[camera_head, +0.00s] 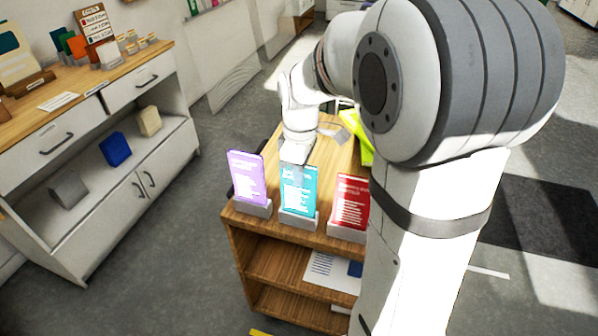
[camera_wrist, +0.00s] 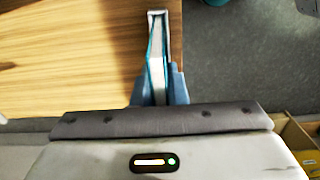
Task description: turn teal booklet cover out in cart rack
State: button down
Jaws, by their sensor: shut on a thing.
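The teal booklet (camera_head: 297,188) stands upright in a small grey holder (camera_head: 298,219) on the front edge of the wooden cart's top (camera_head: 328,160). A teal face with white print is turned toward the head camera; I cannot tell whether it is the front cover. My gripper (camera_head: 296,163) reaches down to its top edge from behind. In the wrist view the booklet (camera_wrist: 156,50) shows edge-on, pale pages between teal covers. My gripper's blue fingers (camera_wrist: 158,88) are shut on it there. Whether its bottom touches the holder is unclear.
A purple booklet (camera_head: 247,177) stands close on the left and a red booklet (camera_head: 352,201) close on the right, each in a holder. Lime-green items (camera_head: 357,137) lie farther back. Papers (camera_head: 328,271) lie on a lower shelf. A white cabinet (camera_head: 95,175) stands at left.

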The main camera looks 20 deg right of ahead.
jog(key=c, duration=1.4)
grip_release()
jog(key=shift+o, duration=0.2)
notch_tip(320, 180, up, 8)
jog(key=shift+f, duration=0.1)
jog(key=s+f+m+t, duration=0.1)
jog(key=s+f+m, duration=0.1)
jog(key=s+m, duration=0.3)
jog(key=s+f+m+t, duration=0.1)
jog(key=s+f+m, duration=0.1)
jog(key=s+m, duration=0.4)
jog(key=shift+s+f+t, duration=0.3)
jog(key=shift+s+t, duration=0.1)
jog(key=shift+s, duration=2.35)
